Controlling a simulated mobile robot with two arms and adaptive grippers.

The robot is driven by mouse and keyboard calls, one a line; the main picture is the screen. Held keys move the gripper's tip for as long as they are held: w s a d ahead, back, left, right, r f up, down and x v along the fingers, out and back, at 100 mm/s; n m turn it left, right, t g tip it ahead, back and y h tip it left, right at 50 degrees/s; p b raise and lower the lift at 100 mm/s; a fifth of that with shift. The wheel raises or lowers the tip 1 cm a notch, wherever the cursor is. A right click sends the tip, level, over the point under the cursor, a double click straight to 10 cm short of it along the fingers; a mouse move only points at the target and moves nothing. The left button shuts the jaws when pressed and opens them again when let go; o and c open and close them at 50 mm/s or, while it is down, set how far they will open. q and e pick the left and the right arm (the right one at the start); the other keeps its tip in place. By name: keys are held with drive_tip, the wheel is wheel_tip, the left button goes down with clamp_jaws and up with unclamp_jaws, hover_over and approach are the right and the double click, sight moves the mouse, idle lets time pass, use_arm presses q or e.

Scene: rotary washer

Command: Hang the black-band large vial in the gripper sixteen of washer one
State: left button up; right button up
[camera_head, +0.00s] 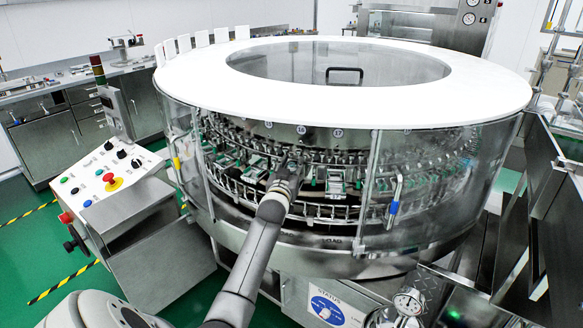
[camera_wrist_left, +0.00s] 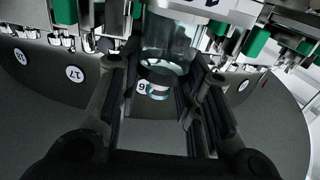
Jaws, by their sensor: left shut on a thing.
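The large vial (camera_wrist_left: 168,38) is clear glass with a dark band near its lower end in the left wrist view. My left gripper (camera_wrist_left: 162,62) is shut on it, one dark finger on each side. In the head view my left gripper (camera_head: 290,168) reaches through the washer's front opening, below label sixteen (camera_head: 301,129); the vial is too small and covered to make out there. In the wrist view the label behind the vial is partly hidden; a 9-like digit shows, upside down. Whether the vial touches a washer gripper cannot be told. My right gripper is not in view.
The round washer has a white top ring (camera_head: 190,80) and clear panels beside the opening. Green-padded washer grippers (camera_wrist_left: 257,42) crowd both sides of the vial. A control panel (camera_head: 105,178) stands at the left. Label seventeen (camera_wrist_left: 75,73) shows beside the left finger.

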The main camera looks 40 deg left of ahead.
use_arm(q)
drive_tip(key=shift+f, duration=0.2)
drive_tip(key=o, duration=0.9)
drive_tip(key=shift+r, duration=0.15)
drive_tip(key=v, duration=1.2)
drive_tip(key=shift+b, duration=0.3)
